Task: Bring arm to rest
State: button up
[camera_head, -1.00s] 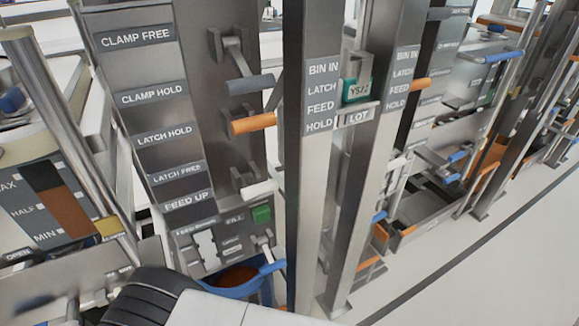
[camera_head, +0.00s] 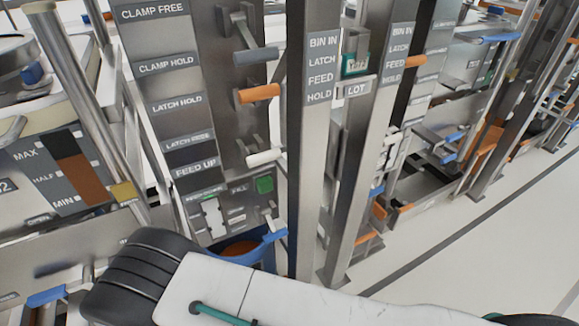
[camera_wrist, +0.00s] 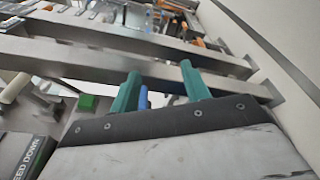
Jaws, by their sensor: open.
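My gripper (camera_wrist: 162,92) shows in the wrist view with its two green fingers apart and nothing between them that I can see held. A blue part shows beyond, between the fingers, and I cannot tell how far off it is. Metal posts cross the view behind the fingertips. In the head view my arm reaches across the bottom in white and black, and the fingers are not in that picture.
A steel panel with a grey lever (camera_head: 243,56), an orange lever (camera_head: 258,93) and a white lever (camera_head: 265,157) stands behind my arm. A blue-rimmed bin (camera_head: 240,252) is below it. Two upright posts (camera_head: 308,150) stand close by. Clear floor (camera_head: 480,260) lies to the right.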

jog(key=w+d+r+m+g+y, duration=0.15)
jog(key=d+r+g, duration=0.25)
jog(key=r, duration=0.6)
jog(key=w+d+r+m+g+y, duration=0.1)
jog(key=d+r+m+g, duration=0.1)
jog(key=d+r+g, duration=0.5)
jog(key=w+d+r+m+g+y, duration=0.1)
jog(key=d+r+g+y, duration=0.1)
jog(key=r, duration=1)
jog(key=s+d+r+m+t+y, duration=0.2)
jog(key=s+d+r+m+y, duration=0.2)
jog(key=d+r, duration=0.5)
jog(key=s+d+r+m+t+y, duration=0.1)
jog(key=s+d+r+m+y, duration=0.3)
jog(key=d+r, duration=0.5)
jog(key=shift+s+d+r+m+t+y, duration=0.35)
jog(key=shift+s+d+m+t, duration=0.1)
jog(key=shift+s+d, duration=0.35)
